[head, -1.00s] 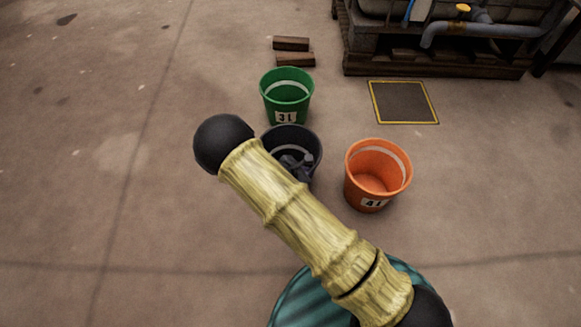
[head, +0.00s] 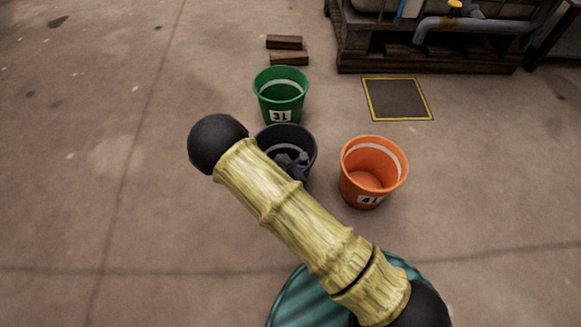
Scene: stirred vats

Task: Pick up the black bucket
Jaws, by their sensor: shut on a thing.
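The black bucket (head: 308,143) stands upright in the head view, between the green bucket and the orange bucket, partly hidden behind my arm. My gripper (head: 290,164), dark grey, shows over the bucket's mouth at its near side. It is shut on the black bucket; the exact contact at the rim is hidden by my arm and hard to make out. I cannot tell whether the bucket's base is touching the floor.
The green bucket (head: 280,98) marked 3L is just behind the black one. The orange bucket (head: 372,172) marked 4L is close on the right. Two wooden blocks (head: 287,50), a yellow-edged floor plate (head: 397,99) and a pallet (head: 430,60) lie farther back. The left floor is clear.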

